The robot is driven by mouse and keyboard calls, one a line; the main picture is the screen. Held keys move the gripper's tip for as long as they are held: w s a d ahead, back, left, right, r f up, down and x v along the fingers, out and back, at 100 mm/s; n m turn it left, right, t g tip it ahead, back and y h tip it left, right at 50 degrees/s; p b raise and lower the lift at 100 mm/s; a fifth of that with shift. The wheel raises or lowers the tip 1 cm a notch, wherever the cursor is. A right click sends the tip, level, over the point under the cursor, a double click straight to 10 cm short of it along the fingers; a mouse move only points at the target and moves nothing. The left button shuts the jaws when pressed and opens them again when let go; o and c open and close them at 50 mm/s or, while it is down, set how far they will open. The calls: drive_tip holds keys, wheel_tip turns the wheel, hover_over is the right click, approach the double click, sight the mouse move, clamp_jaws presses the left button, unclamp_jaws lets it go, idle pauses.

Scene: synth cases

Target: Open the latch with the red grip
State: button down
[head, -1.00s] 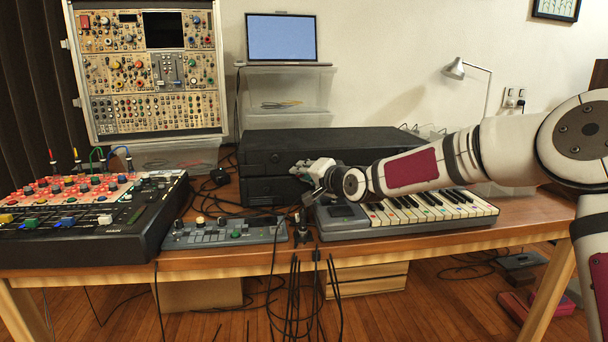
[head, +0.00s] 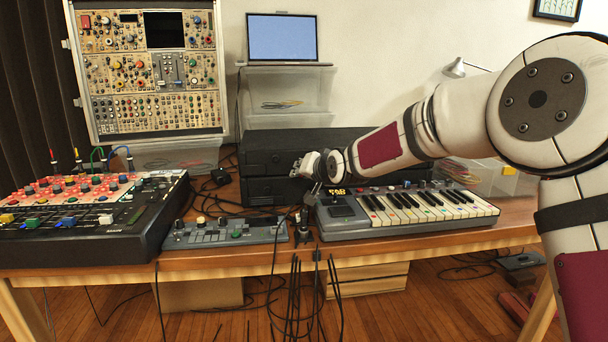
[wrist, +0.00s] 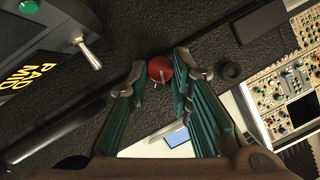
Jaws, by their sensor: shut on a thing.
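The red grip (wrist: 159,68) shows in the wrist view as a small round red piece against a black textured case face (wrist: 215,38). My gripper (wrist: 162,76) has its two green-padded fingers closed in on the red grip, with the tips on either side of it. The rest of the latch is hidden or too small to make out. In the head view my gripper (head: 311,168) is at the front of the stacked black cases (head: 262,150), just above the left end of the keyboard. The red grip cannot be made out there.
The keyboard (head: 420,215) lies right below my arm. A small grey control box (head: 222,234) and a large mixer (head: 125,225) stand to the left. Cables (head: 297,300) hang over the table's front edge. A laptop (head: 282,38) stands on clear bins behind.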

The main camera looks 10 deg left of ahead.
drive_tip(key=shift+s+a+n+t+h+b, duration=0.1)
drive_tip(key=shift+a+n+t+h+b, duration=0.15)
drive_tip(key=shift+n+h+b, duration=0.95)
drive_tip(key=shift+s+a+n+t+h+b, duration=0.1)
drive_tip(key=shift+a+n+t+h+b, duration=0.15)
drive_tip(key=shift+n+h+b, duration=0.9)
drive_tip(key=shift+a+n+t+h+b, duration=0.15)
drive_tip(key=shift+n+t+h+b, duration=0.15)
drive_tip(key=shift+n+h+b, duration=0.9)
drive_tip(key=shift+n+y+p, duration=0.3)
drive_tip(key=shift+n+y, duration=0.05)
drive_tip(key=shift+n, duration=0.1)
drive_tip(key=c, duration=1.4)
unclamp_jaws()
drive_tip(key=v, duration=0.7)
drive_tip(key=shift+s, duration=0.25)
